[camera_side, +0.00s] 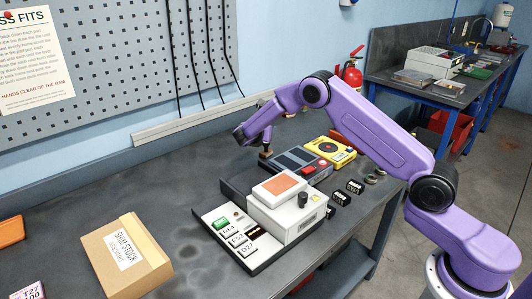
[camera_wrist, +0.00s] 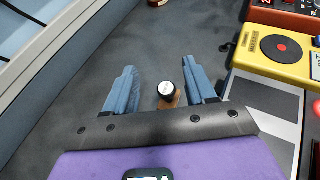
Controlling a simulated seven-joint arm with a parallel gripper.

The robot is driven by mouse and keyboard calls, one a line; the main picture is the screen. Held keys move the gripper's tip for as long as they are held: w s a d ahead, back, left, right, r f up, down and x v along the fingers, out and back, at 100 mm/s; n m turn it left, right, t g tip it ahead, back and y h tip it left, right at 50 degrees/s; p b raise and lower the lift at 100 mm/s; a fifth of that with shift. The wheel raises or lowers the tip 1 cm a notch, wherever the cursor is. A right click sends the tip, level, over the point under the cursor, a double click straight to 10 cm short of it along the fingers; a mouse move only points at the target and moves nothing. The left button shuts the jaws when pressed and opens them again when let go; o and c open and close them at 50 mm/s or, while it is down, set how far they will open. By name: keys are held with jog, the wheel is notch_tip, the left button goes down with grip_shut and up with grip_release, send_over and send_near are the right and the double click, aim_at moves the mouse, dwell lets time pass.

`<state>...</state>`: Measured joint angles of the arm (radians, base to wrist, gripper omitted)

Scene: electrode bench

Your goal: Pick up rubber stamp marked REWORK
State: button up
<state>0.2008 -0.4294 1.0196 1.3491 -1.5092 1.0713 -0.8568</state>
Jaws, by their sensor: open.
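A stamp with a round black top and a brown base stands on the dark bench. It shows in the wrist view (camera_wrist: 167,89) between my fingers, nearer the right one; the white lettering on its top is too small to read. In the side view its brown base (camera_side: 265,154) shows just below my gripper (camera_side: 253,138). My gripper, with two blue fingers in the wrist view (camera_wrist: 158,68), is open, and nothing is gripped. I cannot tell how far down the fingers reach beside the stamp.
A yellow device (camera_side: 335,151) and a dark grey device with a red button (camera_side: 302,163) stand right of the stamp. A white machine with an orange pad (camera_side: 285,208) is nearer. A cardboard box (camera_side: 128,257) sits front left. The bench left of the stamp is clear.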

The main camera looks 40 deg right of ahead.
aim_at(266, 148)
notch_tip(266, 148, down, 3)
jog(key=shift+r, duration=0.1)
notch_tip(266, 148, down, 3)
jog(key=shift+r, duration=0.2)
jog(key=shift+x, duration=1.1)
jog(key=shift+w+d+f, duration=0.15)
jog(key=shift+d, duration=0.2)
grip_shut()
